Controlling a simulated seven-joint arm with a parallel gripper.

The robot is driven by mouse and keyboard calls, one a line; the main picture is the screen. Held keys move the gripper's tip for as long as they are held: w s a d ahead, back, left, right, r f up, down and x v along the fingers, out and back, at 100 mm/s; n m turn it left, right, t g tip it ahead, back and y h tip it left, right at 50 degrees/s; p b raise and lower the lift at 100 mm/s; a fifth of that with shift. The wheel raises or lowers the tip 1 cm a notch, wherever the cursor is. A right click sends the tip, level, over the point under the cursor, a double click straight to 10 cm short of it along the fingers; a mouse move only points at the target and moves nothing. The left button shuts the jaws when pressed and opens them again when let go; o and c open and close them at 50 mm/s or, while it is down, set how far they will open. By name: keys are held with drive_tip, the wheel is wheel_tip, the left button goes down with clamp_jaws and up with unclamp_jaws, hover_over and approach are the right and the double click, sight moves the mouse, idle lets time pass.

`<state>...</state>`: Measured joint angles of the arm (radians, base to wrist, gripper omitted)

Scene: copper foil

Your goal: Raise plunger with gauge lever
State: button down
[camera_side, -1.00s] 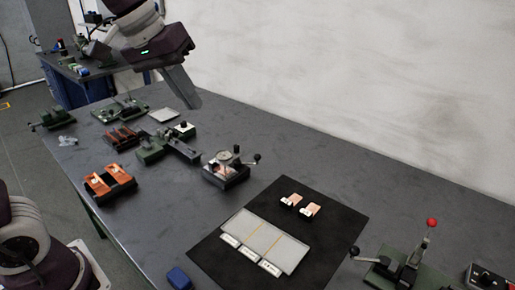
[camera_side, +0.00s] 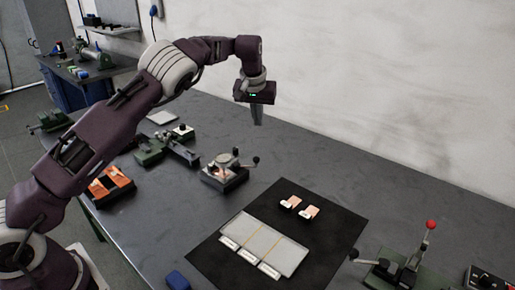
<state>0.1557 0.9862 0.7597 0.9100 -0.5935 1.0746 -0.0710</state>
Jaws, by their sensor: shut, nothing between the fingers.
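The gauge (camera_side: 226,167) stands on a dark base left of the middle of the table, with a round dial-like part on top. Its lever (camera_side: 255,161) sticks out to the right and ends in a dark ball knob. The plunger is too small to make out. My gripper (camera_side: 258,122) is shut and empty. It points down in the air, above and behind the gauge in the picture, clear of the lever.
A black mat (camera_side: 330,215) with a pale tray (camera_side: 287,255) and small copper pieces (camera_side: 308,212) lies right of the gauge. A green fixture (camera_side: 168,148) and orange holders (camera_side: 110,186) stand to its left. A red-knobbed lever press (camera_side: 405,265) stands at front right.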

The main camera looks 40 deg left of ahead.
drive_tip(key=shift+s+f, duration=0.1)
drive_tip(key=shift+f, duration=5.35)
drive_tip(key=shift+s+d+m, duration=0.25)
drive_tip(key=shift+d+m, duration=0.05)
drive_tip(key=shift+m, duration=0.3)
drive_tip(key=m, duration=0.1)
drive_tip(key=s+d+m+h, duration=0.1)
drive_tip(key=m, duration=0.1)
drive_tip(key=shift+s, duration=0.3)
drive_tip(key=s+m, duration=0.1)
drive_tip(key=s+d+m+h, duration=0.1)
drive_tip(key=m, duration=0.1)
drive_tip(key=shift+m+t+h, duration=0.3)
drive_tip(key=shift+s+m+g+h, duration=0.25)
drive_tip(key=shift+s+m, duration=0.3)
drive_tip(key=shift+m, duration=0.35)
drive_tip(key=shift+s+m+g+h, duration=0.15)
drive_tip(key=shift+s+m+h, duration=0.3)
drive_tip(key=shift+m, duration=0.45)
drive_tip(key=shift+s, duration=0.15)
